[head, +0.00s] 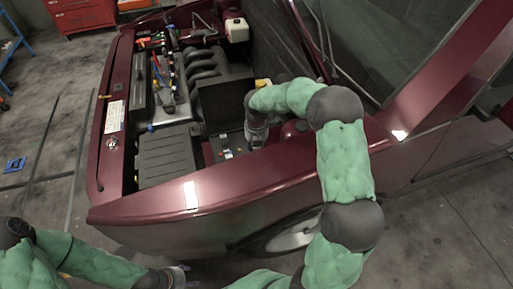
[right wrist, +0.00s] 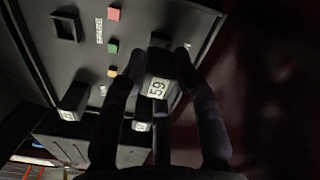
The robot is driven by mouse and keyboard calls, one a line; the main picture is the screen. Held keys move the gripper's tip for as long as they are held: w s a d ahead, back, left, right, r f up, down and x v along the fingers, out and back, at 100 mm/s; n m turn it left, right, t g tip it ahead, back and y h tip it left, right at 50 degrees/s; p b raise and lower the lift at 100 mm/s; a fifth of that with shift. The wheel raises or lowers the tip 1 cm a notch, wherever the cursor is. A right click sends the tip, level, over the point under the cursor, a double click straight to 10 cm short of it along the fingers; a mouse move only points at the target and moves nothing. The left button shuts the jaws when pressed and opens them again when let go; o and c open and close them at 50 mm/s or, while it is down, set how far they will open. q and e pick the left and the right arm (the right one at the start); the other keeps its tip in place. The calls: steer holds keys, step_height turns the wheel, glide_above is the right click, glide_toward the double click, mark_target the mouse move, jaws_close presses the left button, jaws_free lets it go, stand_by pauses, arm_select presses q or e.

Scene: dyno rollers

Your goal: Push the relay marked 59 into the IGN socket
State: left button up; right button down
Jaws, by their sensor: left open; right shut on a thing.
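The relay marked 59 (right wrist: 157,87) is a dark block with a white label, in the middle of the right wrist view. My right gripper (right wrist: 157,68) is shut on it, one dark finger on each side, against the black fuse box panel (right wrist: 85,55). I cannot tell how deep it sits; its base and the IGN lettering are hidden or unreadable. In the head view my right gripper (head: 256,132) reaches down into the engine bay beside the fuse box (head: 226,152). My left gripper (head: 178,277) is open and empty, low in front of the car.
The panel has an empty square socket (right wrist: 66,27) near the SPARE lettering, red, green and yellow fuses, and other labelled relays (right wrist: 70,103) (right wrist: 141,126). The maroon fender (head: 260,178) lies under my right arm.

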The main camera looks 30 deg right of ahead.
steer(key=shift+p, duration=0.4)
steer(key=shift+f+p, duration=0.25)
steer(key=shift+p, duration=0.15)
stand_by(1.3)
steer(key=shift+f+n, duration=0.25)
steer(key=shift+n, duration=0.05)
stand_by(0.5)
steer(key=shift+f, duration=0.35)
steer(key=c, duration=0.8)
jaws_free()
steer(key=shift+c, duration=0.2)
step_height(320, 180, up, 12)
